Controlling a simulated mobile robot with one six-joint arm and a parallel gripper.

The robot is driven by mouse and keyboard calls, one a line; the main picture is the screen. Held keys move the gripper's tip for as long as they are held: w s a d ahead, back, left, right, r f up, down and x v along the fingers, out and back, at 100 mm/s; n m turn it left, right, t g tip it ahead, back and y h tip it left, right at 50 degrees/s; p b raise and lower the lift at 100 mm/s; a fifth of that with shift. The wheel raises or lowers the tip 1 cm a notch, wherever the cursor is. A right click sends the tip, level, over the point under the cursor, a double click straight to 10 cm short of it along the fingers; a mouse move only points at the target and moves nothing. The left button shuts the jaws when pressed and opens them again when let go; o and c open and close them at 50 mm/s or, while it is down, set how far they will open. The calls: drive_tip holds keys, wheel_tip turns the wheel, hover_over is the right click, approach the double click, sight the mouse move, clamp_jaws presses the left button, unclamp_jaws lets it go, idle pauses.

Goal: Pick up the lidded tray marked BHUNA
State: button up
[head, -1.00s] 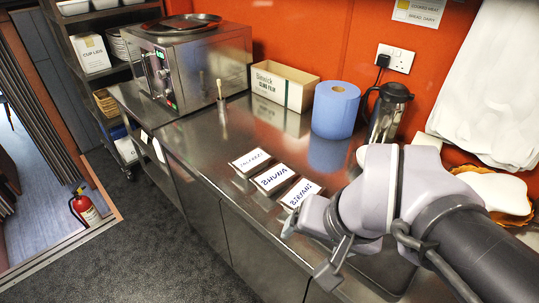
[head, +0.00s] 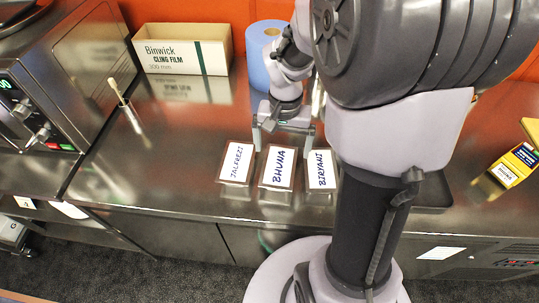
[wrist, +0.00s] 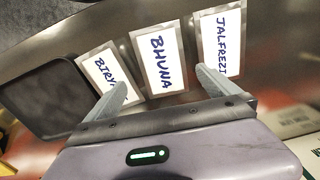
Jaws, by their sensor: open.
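The lidded tray marked BHUNA (head: 278,168) stands on the steel counter, the middle one of three trays. It also shows in the wrist view (wrist: 158,58), its label facing up. The JALFREZI tray (head: 236,165) stands to its left and the BIRYANI tray (head: 321,172) to its right in the head view, with narrow gaps between. My gripper (head: 284,148) is open and empty at the back end of the BHUNA tray. In the wrist view its fingers (wrist: 166,85) spread to either side of the BHUNA tray's near end. I cannot tell how high the fingertips are above the counter.
A cling film box (head: 182,50) and a blue paper roll (head: 264,45) stand at the back. A steel oven (head: 62,85) is at the left, with a brush in a holder (head: 131,115) beside it. A yellow box (head: 514,165) lies at the right. A dark flat tray (wrist: 50,97) lies beside BIRYANI.

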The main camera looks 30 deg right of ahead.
sight(279, 165)
drive_tip(key=f+b, duration=0.1)
drive_tip(key=f, duration=0.2)
drive_tip(key=f+b, duration=0.2)
drive_tip(key=f, duration=0.1)
drive_tip(key=f+b, duration=0.1)
drive_tip(key=f, duration=0.2)
drive_tip(key=shift+w+a+f+b, duration=0.1)
drive_tip(key=shift+a+f+b, duration=0.15)
drive_tip(key=shift+f+b, duration=0.1)
drive_tip(key=shift+r, duration=0.15)
drive_tip(key=c, duration=1.7)
